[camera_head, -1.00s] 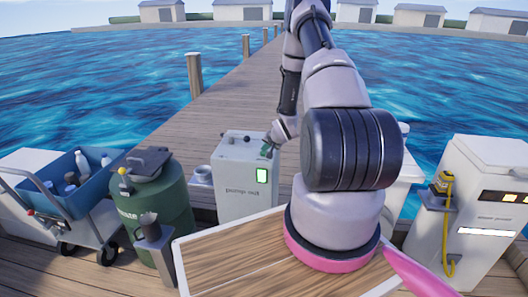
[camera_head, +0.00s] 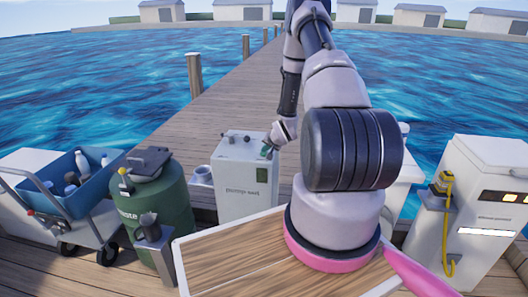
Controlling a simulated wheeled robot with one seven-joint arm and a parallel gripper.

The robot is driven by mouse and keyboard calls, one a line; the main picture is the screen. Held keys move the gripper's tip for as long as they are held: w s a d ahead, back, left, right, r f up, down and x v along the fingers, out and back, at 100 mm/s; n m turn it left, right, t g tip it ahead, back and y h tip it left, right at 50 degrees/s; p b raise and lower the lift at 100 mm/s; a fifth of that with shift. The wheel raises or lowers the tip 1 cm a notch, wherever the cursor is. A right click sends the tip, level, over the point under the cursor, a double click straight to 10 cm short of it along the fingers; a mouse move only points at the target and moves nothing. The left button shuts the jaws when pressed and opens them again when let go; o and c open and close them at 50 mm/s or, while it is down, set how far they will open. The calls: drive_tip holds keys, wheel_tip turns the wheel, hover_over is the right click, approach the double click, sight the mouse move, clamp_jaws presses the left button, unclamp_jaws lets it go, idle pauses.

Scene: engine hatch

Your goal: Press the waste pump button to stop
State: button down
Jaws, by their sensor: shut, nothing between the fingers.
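The white pump unit (camera_head: 240,200), with small dark lettering on its front, stands on the dock at the centre. A small rectangular indicator (camera_head: 261,175) on its front right is dark green and unlit. A small dark knob-like part (camera_head: 247,139) sits on its top. My gripper (camera_head: 266,151) is shut and empty at the unit's upper right edge, just above the indicator. Whether its tips touch the unit cannot be told. The button itself cannot be made out; the gripper may cover it.
A green waste tank (camera_head: 182,205) stands left of the unit, with a cart carrying a blue bin (camera_head: 65,190) beyond it. A white power cabinet (camera_head: 490,210) with a yellow cable stands at right. Water lies on both sides of the wooden pier (camera_head: 225,110).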

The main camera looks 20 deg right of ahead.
sight(265, 154)
idle(0.5)
drive_tip(key=shift+a+r, duration=0.1)
drive_tip(key=shift+r, duration=3.15)
